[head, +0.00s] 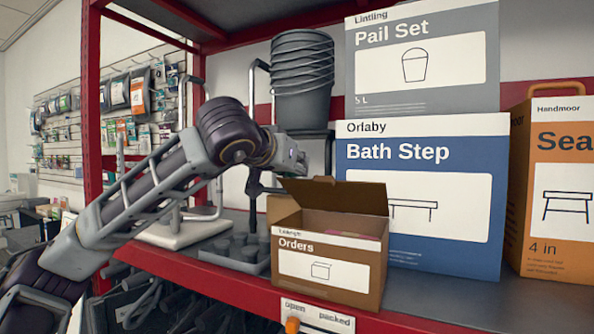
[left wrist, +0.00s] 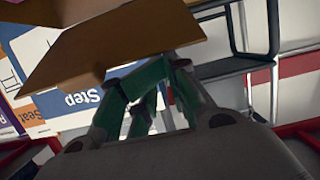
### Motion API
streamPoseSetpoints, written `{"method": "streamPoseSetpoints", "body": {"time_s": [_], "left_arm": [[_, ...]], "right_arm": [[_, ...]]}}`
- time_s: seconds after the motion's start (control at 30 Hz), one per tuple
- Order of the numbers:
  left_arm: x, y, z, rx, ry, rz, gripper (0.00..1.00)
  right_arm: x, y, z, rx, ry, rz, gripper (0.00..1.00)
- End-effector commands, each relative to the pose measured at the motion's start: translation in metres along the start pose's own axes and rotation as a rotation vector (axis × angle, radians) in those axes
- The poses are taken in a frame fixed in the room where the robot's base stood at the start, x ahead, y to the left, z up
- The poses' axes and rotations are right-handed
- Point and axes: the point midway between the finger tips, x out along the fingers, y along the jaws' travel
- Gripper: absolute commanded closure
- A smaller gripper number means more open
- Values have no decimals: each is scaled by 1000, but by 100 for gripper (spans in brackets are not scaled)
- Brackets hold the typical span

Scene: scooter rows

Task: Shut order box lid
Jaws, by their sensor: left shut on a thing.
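The order box (head: 325,268) is a brown cardboard carton marked "Orders" on the red-edged shelf. Its lid (head: 340,200) stands raised at the back, so the box is open at the top. Something pinkish shows faintly inside. My left gripper (head: 272,188) is at the lid's upper left corner. In the left wrist view my left gripper (left wrist: 170,64) has its green fingers closed at the edge of the brown lid panel (left wrist: 110,45). The exact contact is partly hidden. My right gripper is in neither view.
A blue Bath Step box (head: 455,245) stands close behind the order box, with a grey Pail Set box (head: 425,60) on top. An orange seat box (head: 560,200) is at right. Stacked grey buckets (head: 302,80) and a grey tray (head: 225,258) are left. Bare shelf lies front right.

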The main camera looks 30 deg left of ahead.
Motion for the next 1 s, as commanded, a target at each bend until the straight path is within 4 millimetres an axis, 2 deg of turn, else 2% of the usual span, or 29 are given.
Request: {"method": "streamPoseSetpoints", "body": {"time_s": [0.3, 0.57, 0.77, 1.0], "left_arm": [[-3, 0, 12, 0, 47, 0, 100], [-6, 0, 19, -1, 90, 0, 100], [-8, 0, 26, 0, 127, 0, 100], [-11, 0, 35, 0, 172, -1, 100]], "right_arm": [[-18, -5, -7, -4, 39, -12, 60], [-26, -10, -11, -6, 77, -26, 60], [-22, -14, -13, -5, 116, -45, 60], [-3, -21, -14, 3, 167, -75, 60]]}}
